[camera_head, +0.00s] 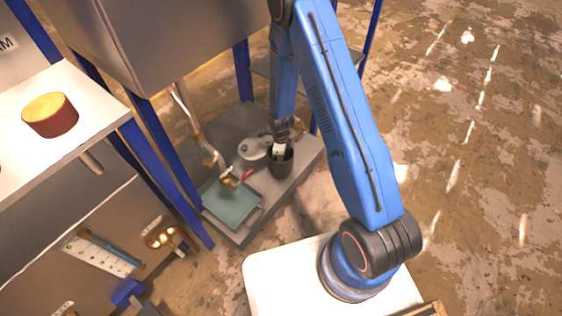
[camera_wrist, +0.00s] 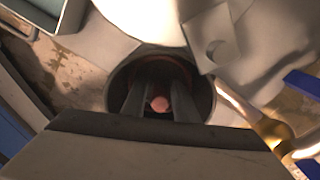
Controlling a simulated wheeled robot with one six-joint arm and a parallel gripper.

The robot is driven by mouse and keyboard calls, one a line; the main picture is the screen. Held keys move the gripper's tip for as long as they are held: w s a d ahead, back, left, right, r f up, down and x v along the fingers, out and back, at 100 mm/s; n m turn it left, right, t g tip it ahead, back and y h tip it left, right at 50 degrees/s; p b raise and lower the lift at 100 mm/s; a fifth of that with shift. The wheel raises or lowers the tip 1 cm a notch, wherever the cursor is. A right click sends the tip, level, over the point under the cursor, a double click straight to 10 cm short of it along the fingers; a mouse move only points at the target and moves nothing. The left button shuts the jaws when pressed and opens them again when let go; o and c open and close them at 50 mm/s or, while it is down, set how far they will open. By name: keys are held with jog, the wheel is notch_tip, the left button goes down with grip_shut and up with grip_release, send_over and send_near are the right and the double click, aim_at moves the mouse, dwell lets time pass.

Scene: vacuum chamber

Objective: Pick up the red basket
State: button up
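I see nothing that is plainly a red basket. A round, dark red thing with a yellow top (camera_head: 50,121) sits on the white shelf at the left in the head view. My gripper (camera_head: 279,150) is far from it, pointing down at a dark round container (camera_head: 281,168) on the low grey platform. In the wrist view, my two dark fingers (camera_wrist: 160,103) reach over this container (camera_wrist: 203,88), whose inside looks reddish brown. A small pinkish round thing (camera_wrist: 160,104) shows between the fingertips. I cannot tell if they touch it.
The grey platform (camera_head: 292,192) also holds a pale round lidded vessel (camera_head: 251,149), a greenish tray (camera_head: 233,205) and a small red piece (camera_head: 247,174). Blue posts (camera_head: 167,150) and a large metal box (camera_head: 165,38) stand close by. The floor at the right is clear.

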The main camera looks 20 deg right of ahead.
grip_shut()
jog(key=shift+r, duration=0.1)
